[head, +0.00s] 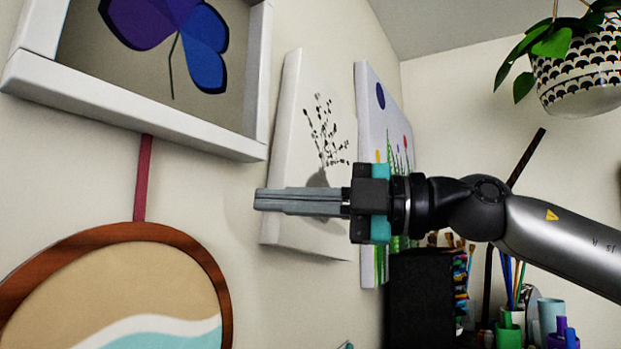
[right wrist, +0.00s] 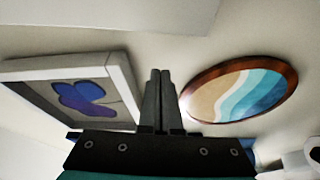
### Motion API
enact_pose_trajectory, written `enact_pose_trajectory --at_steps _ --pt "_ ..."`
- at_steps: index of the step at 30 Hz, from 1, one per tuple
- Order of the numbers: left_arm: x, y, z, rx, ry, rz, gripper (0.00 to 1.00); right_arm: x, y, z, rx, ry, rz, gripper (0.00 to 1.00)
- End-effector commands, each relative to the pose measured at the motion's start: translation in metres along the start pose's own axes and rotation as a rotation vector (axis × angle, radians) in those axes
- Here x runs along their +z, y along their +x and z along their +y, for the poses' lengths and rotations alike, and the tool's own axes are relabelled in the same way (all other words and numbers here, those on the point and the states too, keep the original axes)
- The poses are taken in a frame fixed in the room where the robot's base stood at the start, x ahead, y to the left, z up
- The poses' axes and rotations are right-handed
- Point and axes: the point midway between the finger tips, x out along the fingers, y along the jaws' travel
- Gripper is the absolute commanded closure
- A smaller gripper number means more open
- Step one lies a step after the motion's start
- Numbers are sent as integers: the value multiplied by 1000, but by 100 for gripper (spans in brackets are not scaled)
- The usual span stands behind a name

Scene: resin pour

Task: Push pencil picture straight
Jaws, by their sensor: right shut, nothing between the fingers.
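The pencil picture (head: 300,120), a white canvas with a grey vase and dark sprigs, hangs on the wall in the middle of the head view. Its left edge leans, with the top further right than the bottom, unlike the more upright neighbouring canvas. My right gripper (head: 257,200) reaches in from the right, in front of the picture's lower part, its fingers pointing left and hiding part of it. The fingers are together and empty; they also show in the right wrist view (right wrist: 160,72). I cannot tell whether they touch the picture. My left gripper is out of view.
A framed butterfly picture (head: 263,75) and a round wood-framed beach picture (head: 100,290) hang at left. A colourful flower canvas (head: 378,140) hangs behind. A potted plant (head: 575,85) hangs top right, above a black box (head: 420,300) and cups (head: 550,312) of pens.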

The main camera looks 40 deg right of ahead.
Motion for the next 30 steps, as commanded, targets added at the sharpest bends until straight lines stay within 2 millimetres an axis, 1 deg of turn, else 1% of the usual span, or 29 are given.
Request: enact_pose_trajectory --at_steps 1,2,7,12,23,26,30 --pt "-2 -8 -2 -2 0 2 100 -1 6 2 -5 2 2 100" --pt "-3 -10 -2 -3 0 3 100 -1 9 2 -4 3 2 100" --pt "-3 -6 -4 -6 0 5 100 23 -1 0 6 3 1 100" --pt "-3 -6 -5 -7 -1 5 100 35 -5 0 3 1 1 100" --pt "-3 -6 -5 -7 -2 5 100 38 -6 0 1 0 0 100" --pt "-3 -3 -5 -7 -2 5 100 41 -7 -3 2 2 0 100" --pt "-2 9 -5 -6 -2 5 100 59 -13 -14 2 4 -1 100"
